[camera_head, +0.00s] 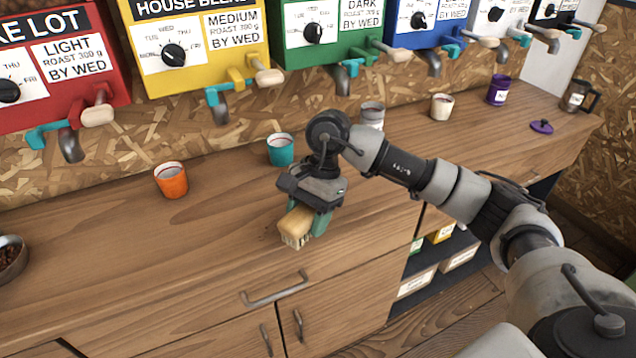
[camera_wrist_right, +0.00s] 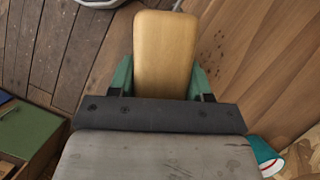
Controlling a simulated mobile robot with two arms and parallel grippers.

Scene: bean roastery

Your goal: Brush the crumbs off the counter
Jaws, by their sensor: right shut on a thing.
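My right gripper (camera_head: 306,218) is shut on a brush (camera_head: 296,226) with a tan wooden back and pale bristles pointing down. The brush is at the front part of the wooden counter (camera_head: 140,260), close to its front edge; I cannot tell if the bristles touch the top. In the right wrist view the brush back (camera_wrist_right: 165,55) sits between the green fingers. Small dark crumbs (camera_wrist_right: 212,58) lie on the counter to the right of the brush in that view. My left gripper is not in view.
A teal cup (camera_head: 281,150) stands behind the gripper and an orange cup (camera_head: 171,180) to its left. A bowl of beans (camera_head: 10,260) is at the left edge. Coloured dispensers with levers hang above the counter's back. The front left stretch of counter is clear.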

